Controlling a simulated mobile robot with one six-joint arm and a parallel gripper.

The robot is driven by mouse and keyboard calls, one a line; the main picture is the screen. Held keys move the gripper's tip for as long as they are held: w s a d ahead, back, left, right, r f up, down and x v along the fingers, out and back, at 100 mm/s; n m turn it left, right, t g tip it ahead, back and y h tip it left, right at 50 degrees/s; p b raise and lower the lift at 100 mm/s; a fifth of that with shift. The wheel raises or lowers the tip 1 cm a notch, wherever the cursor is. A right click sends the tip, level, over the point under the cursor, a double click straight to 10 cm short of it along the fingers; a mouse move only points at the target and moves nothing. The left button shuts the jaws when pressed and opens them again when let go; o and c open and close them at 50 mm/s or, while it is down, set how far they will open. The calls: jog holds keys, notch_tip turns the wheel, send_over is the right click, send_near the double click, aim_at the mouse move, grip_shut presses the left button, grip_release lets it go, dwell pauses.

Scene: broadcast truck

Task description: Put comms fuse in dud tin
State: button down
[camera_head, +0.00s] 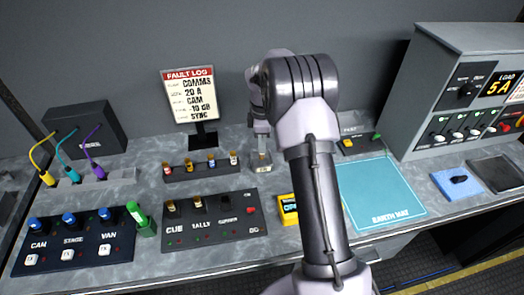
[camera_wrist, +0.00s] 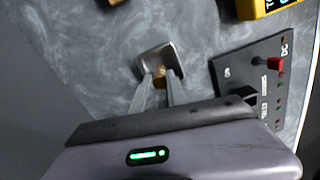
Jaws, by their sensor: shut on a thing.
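My gripper (camera_head: 261,150) reaches down at the back middle of the bench, and its fingers also show in the wrist view (camera_wrist: 159,82). It is shut on a small brass-coloured fuse (camera_wrist: 160,76). A small square metal tin (camera_wrist: 153,57) lies under the fingertips in the wrist view; the tin (camera_head: 262,169) also shows below the gripper in the head view. The fuse end appears over or within the tin's opening; its exact height is unclear. The fuse panel (camera_head: 215,228) has fuses at CUE and RALLY, and its third position shows no fuse.
A rack (camera_head: 201,171) with several fuses stands left of the tin. The FAULT LOG sign (camera_head: 189,94) is behind it. A yellow tester (camera_head: 288,209) lies beside my arm, and a blue mat (camera_head: 384,193) is to the right. A green device (camera_head: 141,219) stands left of the panel.

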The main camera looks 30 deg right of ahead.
aim_at(262, 158)
notch_tip(262, 158, down, 3)
jog(key=shift+f+b, duration=0.15)
jog(key=shift+b, duration=0.35)
jog(key=shift+s+r, duration=0.1)
jog(key=shift+r, duration=0.1)
jog(key=shift+f, duration=0.15)
jog(key=c, duration=1.3)
grip_release()
